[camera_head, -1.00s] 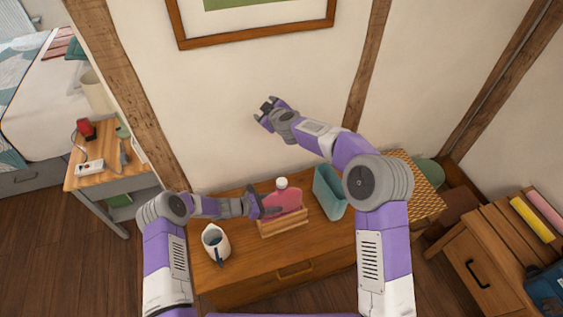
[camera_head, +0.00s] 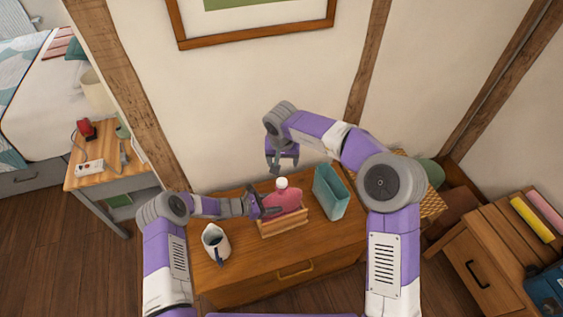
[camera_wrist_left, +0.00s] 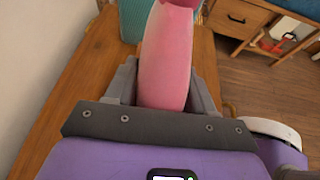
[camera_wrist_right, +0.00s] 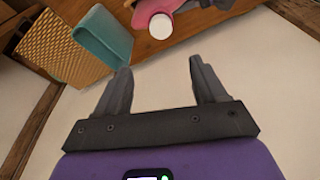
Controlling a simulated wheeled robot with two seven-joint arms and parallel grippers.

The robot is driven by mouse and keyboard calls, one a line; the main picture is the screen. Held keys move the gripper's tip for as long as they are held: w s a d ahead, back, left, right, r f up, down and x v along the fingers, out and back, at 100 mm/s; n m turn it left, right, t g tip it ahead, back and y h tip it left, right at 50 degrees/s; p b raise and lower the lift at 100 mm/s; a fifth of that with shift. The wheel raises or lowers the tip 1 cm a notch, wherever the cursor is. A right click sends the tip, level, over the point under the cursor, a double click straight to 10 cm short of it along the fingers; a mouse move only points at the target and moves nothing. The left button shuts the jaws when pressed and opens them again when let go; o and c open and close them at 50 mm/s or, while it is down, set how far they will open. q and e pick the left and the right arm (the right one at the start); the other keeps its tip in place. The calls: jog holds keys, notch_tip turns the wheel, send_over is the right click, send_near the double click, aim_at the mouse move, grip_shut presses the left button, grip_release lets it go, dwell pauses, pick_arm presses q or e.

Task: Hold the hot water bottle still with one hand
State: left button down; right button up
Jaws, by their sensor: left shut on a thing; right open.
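The pink hot water bottle (camera_head: 287,199) stands upright in a wooden holder (camera_head: 284,225) on the wooden chest, its white cap (camera_head: 282,183) on top. My left gripper (camera_head: 266,208) is shut on the bottle from the left side; in the left wrist view the pink bottle (camera_wrist_left: 166,62) sits between its fingers. My right gripper (camera_head: 282,168) is open and empty, above and just behind the bottle, pointing down. In the right wrist view the white cap (camera_wrist_right: 160,26) lies beyond the open fingers (camera_wrist_right: 160,90), apart from them.
A teal container (camera_head: 329,192) stands right of the bottle, with a woven box (camera_head: 430,205) beyond it. The wall is close behind.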

aim_at(282, 182)
jog(key=shift+s+a+g, duration=0.2)
jog(key=shift+s+g, duration=0.1)
jog(key=shift+s, duration=0.3)
jog(key=shift+f, duration=0.1)
jog(key=f, duration=0.4)
jog(key=w+f, duration=0.1)
jog(key=f, duration=0.6)
jog(key=shift+w+f, duration=0.35)
jog(key=shift+w, duration=0.05)
